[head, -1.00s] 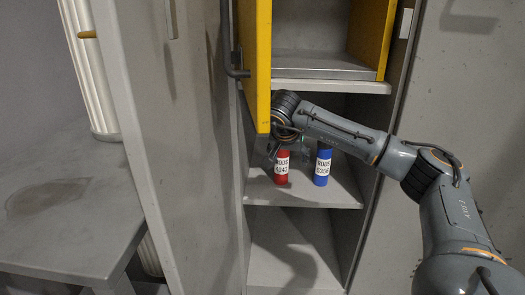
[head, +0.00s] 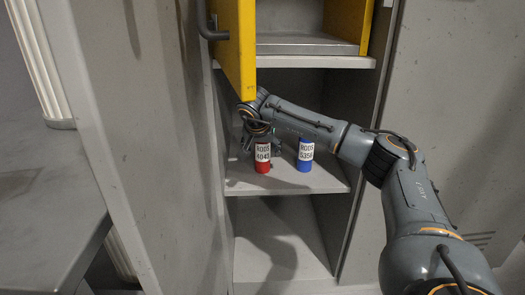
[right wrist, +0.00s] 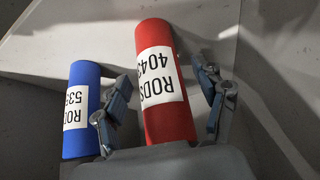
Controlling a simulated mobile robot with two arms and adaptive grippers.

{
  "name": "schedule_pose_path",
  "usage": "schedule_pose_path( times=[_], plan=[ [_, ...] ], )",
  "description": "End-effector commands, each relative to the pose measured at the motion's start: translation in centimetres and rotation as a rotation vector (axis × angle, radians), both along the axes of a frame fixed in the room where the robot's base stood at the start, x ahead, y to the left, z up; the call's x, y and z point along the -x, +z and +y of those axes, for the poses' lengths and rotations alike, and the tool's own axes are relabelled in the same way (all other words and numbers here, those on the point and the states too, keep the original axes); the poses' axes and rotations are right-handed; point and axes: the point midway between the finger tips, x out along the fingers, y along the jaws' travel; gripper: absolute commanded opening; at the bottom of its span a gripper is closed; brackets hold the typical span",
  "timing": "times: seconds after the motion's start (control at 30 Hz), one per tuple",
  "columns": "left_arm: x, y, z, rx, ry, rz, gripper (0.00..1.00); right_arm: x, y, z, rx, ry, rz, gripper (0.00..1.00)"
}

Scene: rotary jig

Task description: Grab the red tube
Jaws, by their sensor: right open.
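The red tube (head: 262,160) with a white label stands upright on the middle shelf of the cabinet, left of a blue tube (head: 305,154). My right gripper (head: 262,147) reaches in from the right, at the red tube's upper part. In the right wrist view the red tube (right wrist: 167,85) lies between the two open fingers of my right gripper (right wrist: 163,105). A gap shows beside the right finger; contact at the left finger is hard to tell. The blue tube (right wrist: 80,110) is just outside the left finger. My left gripper is not in view.
A yellow door (head: 237,50) hangs open above and left of the gripper. The upper compartment's shelf board (head: 315,62) is above my forearm. A grey cabinet door (head: 140,140) stands at the left. The lower compartment (head: 285,245) looks empty.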

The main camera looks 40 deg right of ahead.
Motion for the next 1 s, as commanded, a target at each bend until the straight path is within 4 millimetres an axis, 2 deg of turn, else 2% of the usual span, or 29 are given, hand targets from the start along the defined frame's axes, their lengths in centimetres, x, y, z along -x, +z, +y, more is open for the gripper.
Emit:
schedule_pose_path(
  times=[0.13, 0.17, 0.4, 0.5, 0.77, 0.93, 1.0],
  plan=[
    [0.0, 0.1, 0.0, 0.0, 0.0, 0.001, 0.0, 0.0, 0.1, 0.0, 0.0, 0.001, 0.0, 0.71],
    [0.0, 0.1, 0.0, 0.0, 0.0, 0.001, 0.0, 0.0, 0.1, 0.0, 0.0, 0.001, 0.0, 0.67],
    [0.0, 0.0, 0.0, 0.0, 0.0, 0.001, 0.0, 0.0, 0.1, 0.0, 0.0, 0.001, 0.0, 0.18],
    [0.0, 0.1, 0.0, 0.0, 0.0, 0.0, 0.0, 0.0, 0.1, 0.0, 0.0, 0.001, -0.001, 0.0],
    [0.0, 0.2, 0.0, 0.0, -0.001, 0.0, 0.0, 0.0, 0.3, 0.0, 0.0, 0.001, -0.001, 0.0],
    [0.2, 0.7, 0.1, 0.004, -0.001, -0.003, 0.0, 0.0, 1.3, 0.0, 0.0, 0.001, -0.002, 0.0],
    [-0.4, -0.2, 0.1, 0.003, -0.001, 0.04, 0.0, 0.0, 2.0, 0.0, 0.001, 0.001, -0.003, 0.0]
  ],
)
